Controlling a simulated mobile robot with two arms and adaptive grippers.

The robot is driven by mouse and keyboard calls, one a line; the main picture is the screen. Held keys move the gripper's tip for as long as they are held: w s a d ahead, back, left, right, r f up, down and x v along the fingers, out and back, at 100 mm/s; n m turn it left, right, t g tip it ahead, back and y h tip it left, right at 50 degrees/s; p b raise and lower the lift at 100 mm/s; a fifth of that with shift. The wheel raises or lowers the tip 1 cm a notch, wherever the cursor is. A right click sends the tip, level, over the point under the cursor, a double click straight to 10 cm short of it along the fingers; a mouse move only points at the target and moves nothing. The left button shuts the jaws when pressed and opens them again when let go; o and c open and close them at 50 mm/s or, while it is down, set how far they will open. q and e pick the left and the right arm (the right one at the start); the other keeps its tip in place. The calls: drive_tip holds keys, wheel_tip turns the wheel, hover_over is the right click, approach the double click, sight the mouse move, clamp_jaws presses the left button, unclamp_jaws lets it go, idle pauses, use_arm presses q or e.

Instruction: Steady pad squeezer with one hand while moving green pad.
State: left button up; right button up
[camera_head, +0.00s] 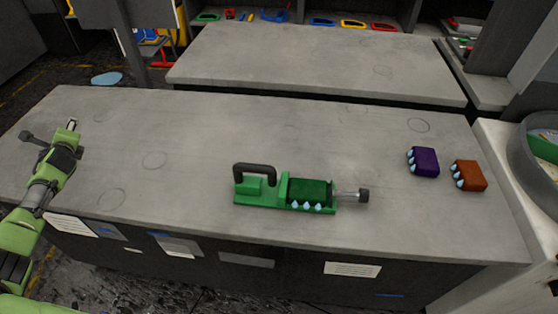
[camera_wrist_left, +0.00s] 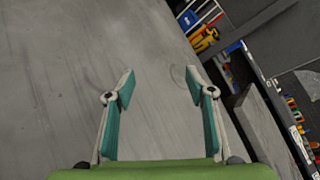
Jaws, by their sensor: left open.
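The pad squeezer (camera_head: 262,200) is a green frame with a black handle on its left and a metal rod with a dark knob on its right. It lies near the front middle of the table in the head view. The green pad (camera_head: 311,187) appears to sit inside its tray, with pale blue drops along the front. My left gripper (camera_head: 48,129) is open and empty above the table's left end, well apart from the squeezer. Its spread fingers show in the left wrist view (camera_wrist_left: 161,88), with nothing between them. My right gripper is not in view.
A purple pad (camera_head: 424,162) and an orange pad (camera_head: 468,176) with pale blue drops lie at the table's right. A grey round bin (camera_head: 518,160) stands beyond the right edge. The grey table (camera_head: 200,130) is bare between my left gripper and the squeezer. A second table (camera_head: 310,60) stands behind.

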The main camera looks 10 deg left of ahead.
use_arm(q)
drive_tip(key=w+d+r+n+t+h, duration=0.2)
drive_tip(key=w+d+r+n+h, duration=0.1)
drive_tip(key=w+d+r, duration=0.55)
drive_tip(key=w+d+r+n+t+h, duration=0.25)
drive_tip(key=w+d+r, duration=0.25)
drive_tip(key=w+d, duration=0.65)
drive_tip(key=w+d+r+g+h, duration=0.15)
drive_tip(key=d+h, duration=0.25)
drive_tip(key=d, duration=1.7)
drive_tip(key=s+d+f+m+g+h, duration=0.15)
drive_tip(key=s+d+g, duration=0.35)
drive_tip(key=d, duration=0.8)
drive_tip(key=s+d+f+m+g+h, duration=0.1)
drive_tip(key=s+d+f+g, duration=0.1)
drive_tip(key=s+d, duration=0.8)
drive_tip(key=m+g+y, duration=0.2)
drive_tip(key=g+y, duration=0.3)
drive_tip(key=y, duration=0.2)
approach(261, 184)
drive_tip(key=x, duration=0.8)
drive_tip(key=shift+a+f, duration=0.1)
drive_tip(key=shift+f, duration=0.2)
